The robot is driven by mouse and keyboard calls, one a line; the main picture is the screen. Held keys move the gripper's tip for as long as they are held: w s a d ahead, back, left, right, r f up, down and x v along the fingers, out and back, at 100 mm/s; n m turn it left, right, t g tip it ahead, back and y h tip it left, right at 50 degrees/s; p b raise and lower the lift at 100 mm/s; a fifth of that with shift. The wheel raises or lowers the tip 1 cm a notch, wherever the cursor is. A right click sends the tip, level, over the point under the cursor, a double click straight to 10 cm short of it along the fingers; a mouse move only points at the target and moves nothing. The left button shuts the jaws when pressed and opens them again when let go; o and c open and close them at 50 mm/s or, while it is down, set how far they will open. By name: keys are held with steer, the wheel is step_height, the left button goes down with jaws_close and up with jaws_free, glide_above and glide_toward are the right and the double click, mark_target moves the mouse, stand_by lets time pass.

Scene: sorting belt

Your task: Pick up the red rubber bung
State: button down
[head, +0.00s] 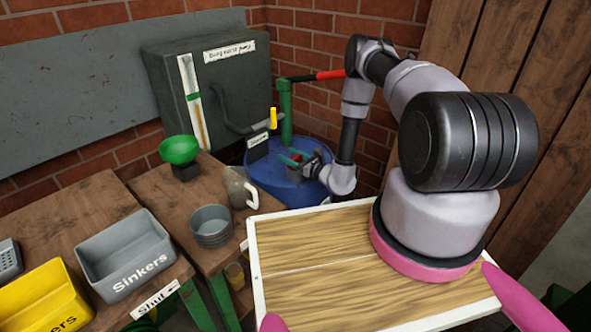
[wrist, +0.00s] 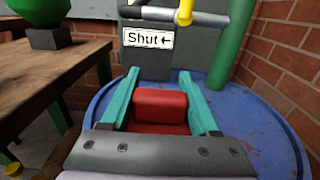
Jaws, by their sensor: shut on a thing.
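The red rubber bung (wrist: 160,104) is a red block between the two teal fingers of my gripper (wrist: 158,82) in the wrist view. My gripper is shut on it, with a finger against each side. In the head view my gripper (head: 294,160) is over the blue drum top (head: 265,172), and a little red of the bung (head: 297,157) shows. The bung's lower part is hidden by the gripper body in the wrist view. I cannot tell whether it touches the drum top.
A green pipe (head: 286,115), a yellow-handled valve (head: 273,118) and a "Shut" sign (wrist: 148,38) stand just behind my gripper.

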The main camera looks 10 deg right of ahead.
step_height(320, 180, up, 10)
steer(key=w+d+r+m+t+h, duration=0.1)
steer(key=d+r+m+t+h, duration=0.2)
steer(key=d+r+m+h, duration=0.6)
steer(key=s+d+r+n+h, duration=0.1)
steer(key=s+d+r, duration=0.1)
steer(key=s+r, duration=0.2)
steer(key=shift+s+d+r+n+h, duration=0.2)
steer(key=shift+s+r+n+h, duration=0.15)
steer(key=shift+r, duration=0.25)
